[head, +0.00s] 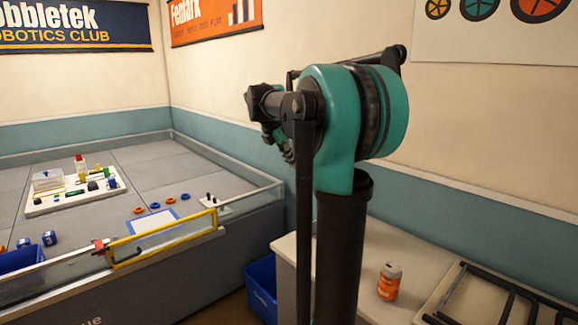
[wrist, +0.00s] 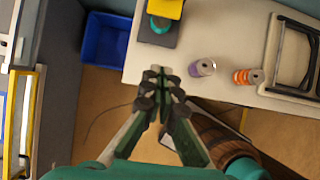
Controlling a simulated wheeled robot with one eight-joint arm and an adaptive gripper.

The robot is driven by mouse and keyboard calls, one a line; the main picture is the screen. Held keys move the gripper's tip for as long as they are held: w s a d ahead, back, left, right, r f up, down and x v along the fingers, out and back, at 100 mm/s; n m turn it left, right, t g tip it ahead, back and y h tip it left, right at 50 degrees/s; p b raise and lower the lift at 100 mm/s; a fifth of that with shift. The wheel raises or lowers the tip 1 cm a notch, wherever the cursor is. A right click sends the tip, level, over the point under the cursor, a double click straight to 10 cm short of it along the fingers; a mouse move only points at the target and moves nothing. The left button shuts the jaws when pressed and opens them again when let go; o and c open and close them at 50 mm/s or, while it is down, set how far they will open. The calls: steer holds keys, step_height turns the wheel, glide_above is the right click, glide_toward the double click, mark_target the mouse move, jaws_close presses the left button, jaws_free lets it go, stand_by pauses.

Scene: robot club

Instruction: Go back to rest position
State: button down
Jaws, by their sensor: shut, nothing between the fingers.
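My gripper (wrist: 159,72) is shut and empty in the wrist view, its two fingers together over the brown floor beside a white table (wrist: 226,18). In the head view my teal and black arm stands raised in front of the wall. The gripper end there is folded behind the arm's joint and mostly hidden.
On the white table are an orange can (head: 390,281), a purple-silver can (wrist: 201,67) and a black tubular frame (wrist: 294,50). A blue bin (head: 262,290) stands on the floor. At left, a walled grey arena (head: 158,165) holds a white board (head: 58,203) of small parts, orange and blue rings and a yellow-framed gate (head: 163,252).

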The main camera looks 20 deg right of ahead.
steer(key=s+a+f+m+y, duration=0.1)
steer(key=s+a+f+m, duration=0.3)
steer(key=s+f+m, duration=0.3)
steer(key=s+a+f+m+t+y, duration=0.1)
steer(key=s+a+f+m, duration=0.3)
steer(key=s+f+m, duration=0.4)
steer(key=s+a+f+m+t+y, duration=0.1)
steer(key=s+a+f+m+y, duration=0.2)
steer(key=s+f+m, duration=0.4)
steer(key=s+a+f, duration=0.1)
steer(key=s+f, duration=0.5)
steer(key=f, duration=0.3)
steer(key=shift+s+a, duration=0.15)
steer(key=shift+r, duration=0.1)
